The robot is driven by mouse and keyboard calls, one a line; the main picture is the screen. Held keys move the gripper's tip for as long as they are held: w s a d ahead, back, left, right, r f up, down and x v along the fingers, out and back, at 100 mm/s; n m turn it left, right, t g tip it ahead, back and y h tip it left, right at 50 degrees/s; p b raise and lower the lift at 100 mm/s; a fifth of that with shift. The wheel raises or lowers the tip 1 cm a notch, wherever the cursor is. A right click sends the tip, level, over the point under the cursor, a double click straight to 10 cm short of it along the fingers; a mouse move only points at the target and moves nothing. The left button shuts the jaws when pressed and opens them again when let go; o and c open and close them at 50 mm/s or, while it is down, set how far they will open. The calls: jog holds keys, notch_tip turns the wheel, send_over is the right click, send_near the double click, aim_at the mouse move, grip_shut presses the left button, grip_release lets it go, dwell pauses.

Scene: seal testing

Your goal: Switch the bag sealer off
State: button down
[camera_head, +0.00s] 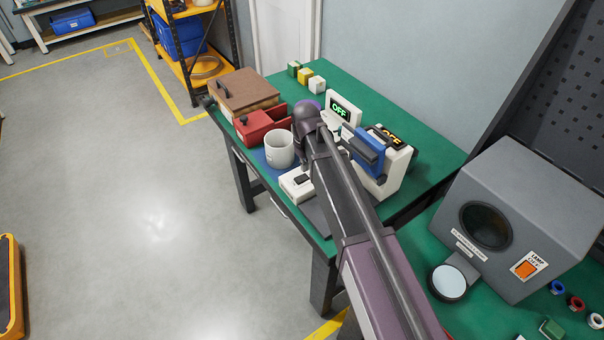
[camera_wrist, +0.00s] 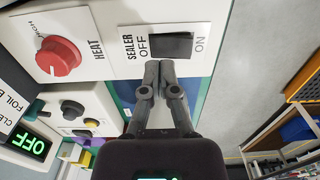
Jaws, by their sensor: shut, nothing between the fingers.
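The bag sealer's white panel (camera_wrist: 100,14) fills the top of the wrist view. It carries a red HEAT knob (camera_wrist: 58,56) and a black rocker switch (camera_wrist: 171,46) labelled SEALER, OFF and ON. I cannot tell which side of the rocker is pressed. My gripper (camera_wrist: 158,64) is shut and empty, its fingertips just below the switch in the picture; contact is unclear. In the head view the blue and white sealer (camera_head: 373,185) stands on the green table, partly behind my arm. An orange display (camera_head: 391,137) on it seems to read OFF. My gripper is hidden there.
A white unit with a green OFF display (camera_head: 340,110) stands behind; the display also shows in the wrist view (camera_wrist: 27,145). A white mug (camera_head: 280,150), red bin (camera_head: 258,124) and brown box (camera_head: 248,90) stand left. A grey chamber (camera_head: 540,220) stands right.

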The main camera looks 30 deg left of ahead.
aim_at(305, 177)
jog(key=shift+r+p, duration=1.9)
jog(key=shift+r, duration=0.2)
jog(key=shift+s, duration=0.1)
